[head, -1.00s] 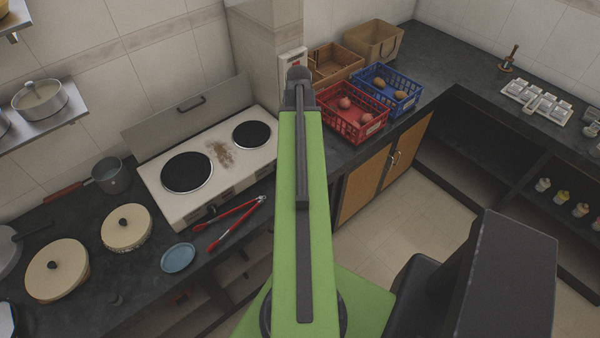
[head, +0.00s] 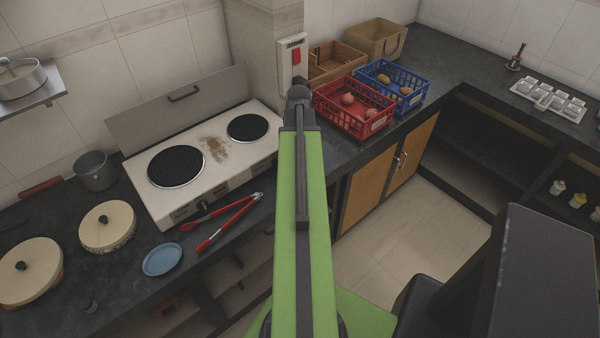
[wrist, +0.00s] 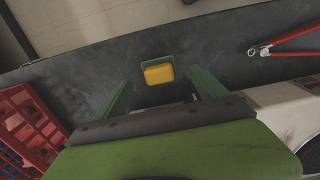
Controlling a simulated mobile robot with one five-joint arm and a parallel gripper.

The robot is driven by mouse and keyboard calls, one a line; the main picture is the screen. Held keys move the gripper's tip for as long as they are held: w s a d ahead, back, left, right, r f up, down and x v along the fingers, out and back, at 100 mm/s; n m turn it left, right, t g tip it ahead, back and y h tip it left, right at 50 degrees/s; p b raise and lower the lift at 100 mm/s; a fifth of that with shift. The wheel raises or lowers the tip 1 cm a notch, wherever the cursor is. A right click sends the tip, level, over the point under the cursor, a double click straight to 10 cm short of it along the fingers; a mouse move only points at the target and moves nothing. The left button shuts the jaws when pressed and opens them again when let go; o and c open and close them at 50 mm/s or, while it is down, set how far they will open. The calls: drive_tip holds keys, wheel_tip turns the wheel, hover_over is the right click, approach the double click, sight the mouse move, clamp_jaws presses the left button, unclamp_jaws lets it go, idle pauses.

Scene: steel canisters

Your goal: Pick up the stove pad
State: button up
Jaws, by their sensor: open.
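The stove pad (wrist: 159,74) appears to be the small yellow block with a dark green border, flat on the dark counter in the wrist view. I cannot tell whether the green is its own layer or a dish under it. My gripper (wrist: 162,79) is open, its two green fingers apart on either side of the pad's near side, with nothing held. I cannot tell how high the fingers are above the counter. In the head view my green arm hides both the pad and the gripper.
The counter (head: 130,262) holds a stove (head: 255,152), red tongs (head: 228,222), a blue plate (head: 162,260), a red crate (head: 352,122) and a blue crate (head: 415,82). A switch box (head: 293,60) is on the wall pillar. Counter around the pad is clear.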

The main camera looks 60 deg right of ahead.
wheel_tip(320, 180, down, 5)
drive_tip(key=b, duration=0.3)
drive_tip(key=shift+d+r+b, duration=0.15)
drive_tip(key=shift+b, duration=0.25)
drive_tip(key=shift+r, duration=0.2)
drive_tip(key=c, duration=1.4)
